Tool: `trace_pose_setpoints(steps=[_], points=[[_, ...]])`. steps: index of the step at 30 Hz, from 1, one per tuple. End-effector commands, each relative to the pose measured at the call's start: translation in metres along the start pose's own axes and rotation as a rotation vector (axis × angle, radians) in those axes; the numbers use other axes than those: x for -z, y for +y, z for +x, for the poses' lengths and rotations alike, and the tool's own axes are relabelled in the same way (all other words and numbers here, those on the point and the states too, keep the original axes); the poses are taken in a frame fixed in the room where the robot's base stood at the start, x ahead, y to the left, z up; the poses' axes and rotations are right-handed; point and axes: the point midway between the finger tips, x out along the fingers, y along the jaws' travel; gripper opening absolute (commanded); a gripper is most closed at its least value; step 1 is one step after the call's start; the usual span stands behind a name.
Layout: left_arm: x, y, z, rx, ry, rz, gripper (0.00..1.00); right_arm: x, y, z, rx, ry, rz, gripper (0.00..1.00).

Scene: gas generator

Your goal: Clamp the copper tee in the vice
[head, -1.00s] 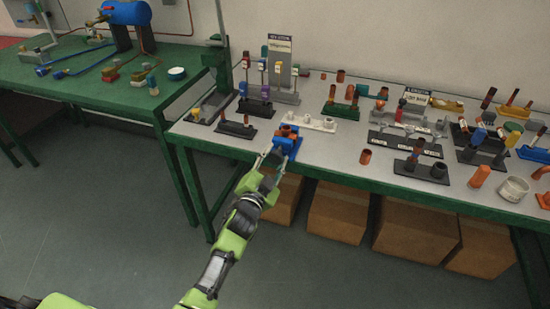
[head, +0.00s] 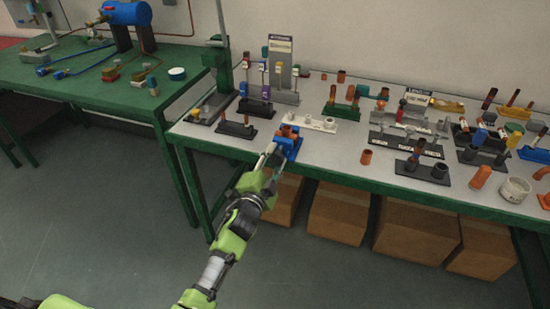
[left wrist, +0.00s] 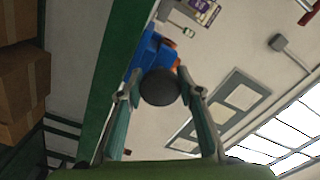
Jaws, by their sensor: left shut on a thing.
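The blue vice (head: 291,143) stands at the front edge of the grey-topped table; it also shows in the left wrist view (left wrist: 150,49). The copper tee (head: 288,132) sits at the top of the vice, between its blue parts; I cannot tell how tightly it is held. In the left wrist view only a little orange (left wrist: 176,58) shows behind the blue. My left gripper (left wrist: 158,84) is shut on a dark round knob (left wrist: 158,90) at the vice's near end. In the head view the left gripper (head: 270,155) reaches the vice from the front.
A white fitting holder (head: 310,121) stands just behind the vice, and a black holder (head: 237,130) stands to its left. A loose copper piece (head: 366,157) stands to the right. Several cardboard boxes (head: 342,214) are under the table. The floor in front is clear.

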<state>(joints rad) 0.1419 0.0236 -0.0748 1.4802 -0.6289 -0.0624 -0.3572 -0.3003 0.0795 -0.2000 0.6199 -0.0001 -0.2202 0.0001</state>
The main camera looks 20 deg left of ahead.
Motion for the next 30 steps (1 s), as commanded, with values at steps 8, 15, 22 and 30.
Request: trace_pose_setpoints(steps=[8, 15, 22, 30], points=[[0.000, 0.001, 0.000, -0.001, -0.001, -0.002, 0.50, 0.000, 0.000, 0.000, 0.000, 0.000, 0.000, 0.40], [0.000, 0.001, 0.000, -0.001, 0.000, -0.002, 0.50, 0.000, 0.002, 0.000, -0.002, 0.000, -0.001, 0.40], [-0.001, 0.001, -0.021, -0.002, 0.000, -0.001, 0.50, 0.000, 0.002, 0.000, -0.002, 0.001, -0.001, 0.40], [-0.001, 0.002, -0.079, -0.003, -0.001, -0.003, 0.50, 0.000, 0.001, 0.000, -0.001, 0.001, 0.000, 0.40]])
